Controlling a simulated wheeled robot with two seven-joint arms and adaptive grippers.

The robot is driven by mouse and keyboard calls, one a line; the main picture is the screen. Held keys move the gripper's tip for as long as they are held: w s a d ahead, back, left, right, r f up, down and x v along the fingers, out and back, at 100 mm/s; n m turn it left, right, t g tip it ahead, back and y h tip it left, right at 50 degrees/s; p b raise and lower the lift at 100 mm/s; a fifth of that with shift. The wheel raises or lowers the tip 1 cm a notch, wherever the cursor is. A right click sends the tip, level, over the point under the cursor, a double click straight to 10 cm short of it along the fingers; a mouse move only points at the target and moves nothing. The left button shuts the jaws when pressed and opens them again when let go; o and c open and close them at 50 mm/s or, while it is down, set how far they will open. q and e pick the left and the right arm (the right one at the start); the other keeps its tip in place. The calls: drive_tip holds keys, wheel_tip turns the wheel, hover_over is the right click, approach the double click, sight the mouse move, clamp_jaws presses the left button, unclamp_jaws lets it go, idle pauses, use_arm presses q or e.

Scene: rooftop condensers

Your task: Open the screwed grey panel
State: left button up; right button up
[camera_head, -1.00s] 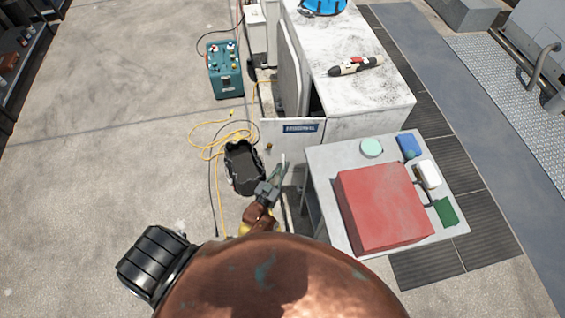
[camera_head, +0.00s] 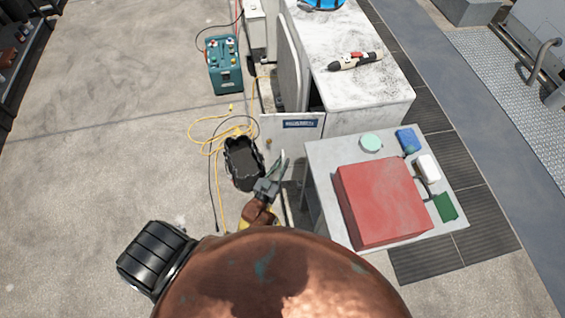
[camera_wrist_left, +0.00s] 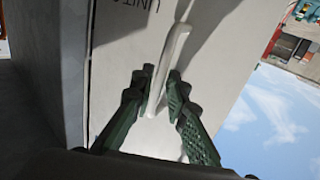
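My left gripper (camera_head: 279,166) is low in front of the white cabinet, near a thin pale upright edge. In the left wrist view the same gripper's green fingers (camera_wrist_left: 161,76) stand on either side of a pale bar-like handle (camera_wrist_left: 178,42) on a light panel (camera_wrist_left: 120,65) with dark lettering. The fingers are close to the bar; whether they press on it is unclear. A grey panel (camera_head: 290,68) stands upright at the cabinet's left side, beside a dark gap. A front panel with a blue label (camera_head: 300,124) is below it. No screws are distinguishable. My right gripper is not in view.
A power screwdriver (camera_head: 355,61) lies on the cabinet top (camera_head: 370,95). A side table (camera_head: 325,165) bears a red box (camera_head: 378,203) and small items. A black open bin (camera_head: 243,165), yellow cable (camera_head: 205,128) and teal unit (camera_head: 225,70) lie to the left.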

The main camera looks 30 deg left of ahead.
use_arm(q)
drive_tip(key=s, duration=1.1)
drive_tip(key=shift+s+d, duration=0.15)
drive_tip(key=shift+s, duration=0.25)
drive_tip(key=shift+w, duration=0.1)
